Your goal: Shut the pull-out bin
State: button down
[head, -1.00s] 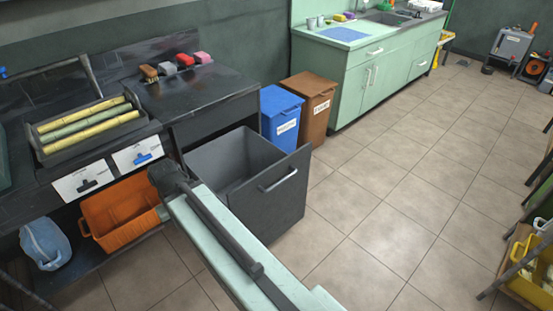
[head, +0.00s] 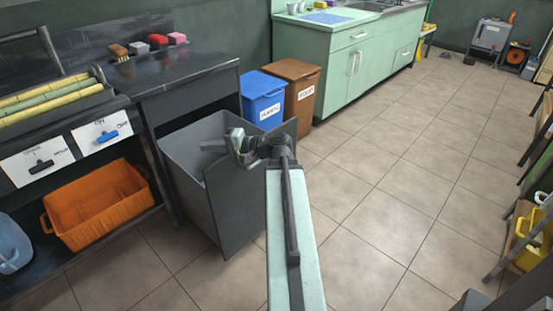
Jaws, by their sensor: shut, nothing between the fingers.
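The pull-out bin (head: 199,191) is a dark grey open-topped box, drawn out from under the black counter. Its flat front panel (head: 238,210) faces right, toward the open floor. My gripper (head: 226,144) is shut and empty. In the picture it overlaps the top of the front panel and the bin's opening. I cannot tell whether it touches the bin. My wrist and arm cover part of the panel, and its handle is not visible.
A blue bin (head: 263,101) and a brown bin (head: 302,85) stand behind the pull-out bin, beside a green sink cabinet (head: 352,62). An orange crate (head: 97,206) sits on the low shelf at left.

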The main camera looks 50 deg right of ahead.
jog(key=s+d+f+m+t+h+b, duration=0.2)
jog(key=s+d+f+m+h+b, duration=0.15)
jog(key=s+d, duration=0.85)
jog(key=s+d+f+m+t+h+b, duration=0.25)
jog(key=s+d+f+h+b, duration=0.2)
jog(key=s+d, duration=0.65)
jog(key=w+d, duration=0.3)
jog(key=w, duration=1.2)
jog(key=shift+w+r+m+g+h, duration=0.3)
jog(key=shift+w+r+m+g, duration=0.05)
jog(key=shift+m+g, duration=0.1)
